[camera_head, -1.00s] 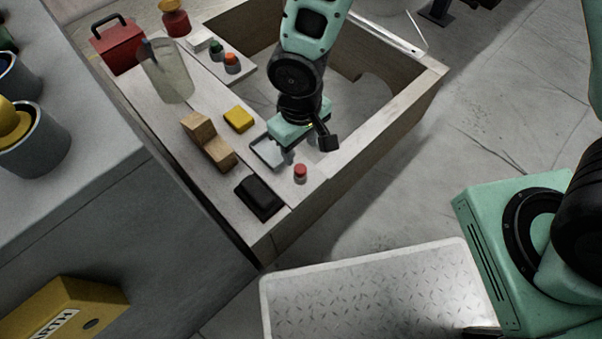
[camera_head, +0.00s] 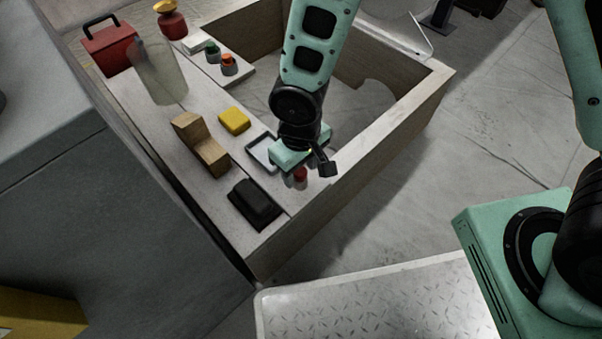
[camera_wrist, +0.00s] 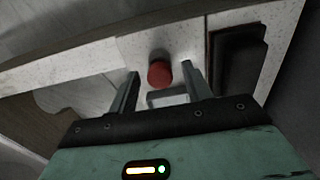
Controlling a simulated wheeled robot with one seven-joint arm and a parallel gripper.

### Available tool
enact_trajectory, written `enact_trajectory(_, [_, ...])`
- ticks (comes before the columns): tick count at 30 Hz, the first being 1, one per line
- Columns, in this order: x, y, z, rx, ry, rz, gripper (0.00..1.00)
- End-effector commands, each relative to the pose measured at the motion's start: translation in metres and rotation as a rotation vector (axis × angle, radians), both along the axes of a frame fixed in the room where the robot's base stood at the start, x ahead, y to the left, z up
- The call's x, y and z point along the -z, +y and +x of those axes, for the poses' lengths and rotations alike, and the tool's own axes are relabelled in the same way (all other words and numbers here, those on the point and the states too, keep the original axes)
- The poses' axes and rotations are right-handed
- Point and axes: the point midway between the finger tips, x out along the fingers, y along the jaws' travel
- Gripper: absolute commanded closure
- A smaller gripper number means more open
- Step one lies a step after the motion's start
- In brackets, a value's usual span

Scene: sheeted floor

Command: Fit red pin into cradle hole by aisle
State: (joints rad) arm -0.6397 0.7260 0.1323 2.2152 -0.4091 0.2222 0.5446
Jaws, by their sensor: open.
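The red pin (camera_head: 300,174) stands on the pale top of the bench, close to its near right corner. In the wrist view its round red top (camera_wrist: 159,73) shows between and slightly beyond the fingertips of my gripper (camera_wrist: 160,80). My gripper is open, with one finger on each side of the pin and a gap to both. In the head view the gripper partly covers the pin. I cannot tell which hole is the aisle one.
A black block (camera_head: 253,204) lies left of the pin and a shallow grey tray (camera_head: 262,152) sits behind it. Wooden blocks (camera_head: 200,145), a yellow block (camera_head: 234,121), a clear cylinder (camera_head: 160,75) and a red toolbox (camera_head: 108,48) stand farther left. The bench's middle is an open well.

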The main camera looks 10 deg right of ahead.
Motion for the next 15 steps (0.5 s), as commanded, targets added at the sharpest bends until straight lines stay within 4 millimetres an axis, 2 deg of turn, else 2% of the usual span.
enact_trajectory(1, [-0.0003,0.0000,0.0000,0.000,0.000,0.000,0.51])
enact_trajectory(2, [-0.0003,0.0000,0.0000,0.000,0.000,0.000,0.56])
enact_trajectory(6, [-0.0003,-0.0001,-0.0001,0.000,0.000,0.000,0.95])
enact_trajectory(7, [-0.0003,-0.0001,0.0000,0.000,0.000,0.000,0.99])
enact_trajectory(15, [-0.0021,-0.0001,-0.0001,0.000,0.000,0.000,1.00])
